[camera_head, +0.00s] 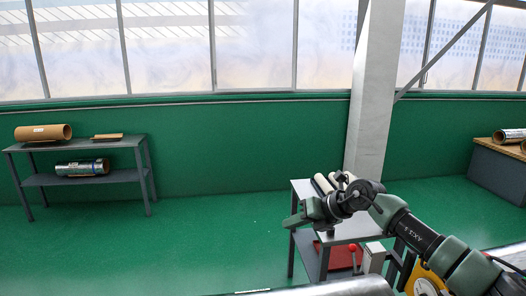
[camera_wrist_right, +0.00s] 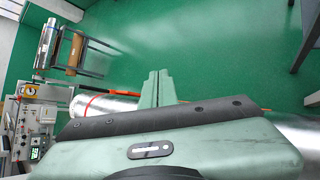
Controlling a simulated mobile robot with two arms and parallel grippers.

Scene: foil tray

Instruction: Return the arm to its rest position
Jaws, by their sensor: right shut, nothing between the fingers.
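My right arm comes in from the lower right of the head view. Its green gripper (camera_head: 298,217) points left, raised in front of a small grey table (camera_head: 345,232). In the right wrist view the two fingers of the gripper (camera_wrist_right: 158,80) lie together, shut with nothing between them, over the green floor. No foil tray can be made out in either view. My left arm and gripper do not show.
A grey shelf (camera_head: 80,180) with a cardboard roll (camera_head: 43,132) and a foil roll (camera_head: 82,168) stands at the left wall. A pale pillar (camera_head: 372,100) rises behind the small table. A large shiny roll (camera_wrist_right: 105,107) lies below the gripper. The middle floor is clear.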

